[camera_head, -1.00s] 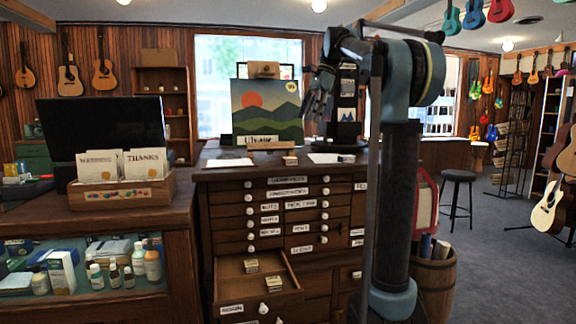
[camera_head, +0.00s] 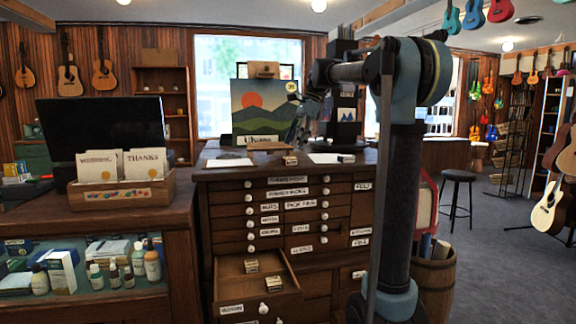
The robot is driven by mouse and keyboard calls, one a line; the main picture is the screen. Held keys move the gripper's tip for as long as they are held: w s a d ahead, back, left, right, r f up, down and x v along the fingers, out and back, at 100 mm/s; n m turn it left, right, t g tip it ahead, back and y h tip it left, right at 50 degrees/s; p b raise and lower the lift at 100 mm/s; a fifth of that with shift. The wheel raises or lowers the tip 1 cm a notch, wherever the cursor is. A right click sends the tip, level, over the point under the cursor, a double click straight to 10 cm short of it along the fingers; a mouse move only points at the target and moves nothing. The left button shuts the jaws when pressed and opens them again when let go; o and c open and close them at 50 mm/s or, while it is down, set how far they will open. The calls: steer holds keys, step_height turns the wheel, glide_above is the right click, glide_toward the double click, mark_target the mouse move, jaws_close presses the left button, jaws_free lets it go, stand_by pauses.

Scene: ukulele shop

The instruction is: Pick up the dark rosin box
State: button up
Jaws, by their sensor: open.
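My gripper (camera_head: 296,124) is open and empty. It is above the back of the wooden cabinet top, just right of the landscape painting, and looks small and dark against the background. Two small boxes lie in the pulled-out drawer (camera_head: 232,290), whose front label seems to read "ROSIN": one farther back (camera_head: 251,266) and one nearer the front (camera_head: 273,283). A small box (camera_head: 290,161) sits on the cabinet top below my gripper, and another small dark item (camera_head: 345,158) lies to its right. I cannot tell which is the dark rosin box.
The cabinet (camera_head: 230,176) has several labelled drawers. A painting (camera_head: 265,108) stands on it, with white sheets (camera_head: 229,163) near its front. A counter with a card box (camera_head: 125,192) is at left. A barrel (camera_head: 434,280) and stool (camera_head: 458,177) are at right.

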mark_target(290, 158)
steer(key=shift+d+x, duration=0.2)
steer(key=shift+x, duration=2.65)
steer(key=shift+f, duration=0.1)
steer(key=c, duration=1)
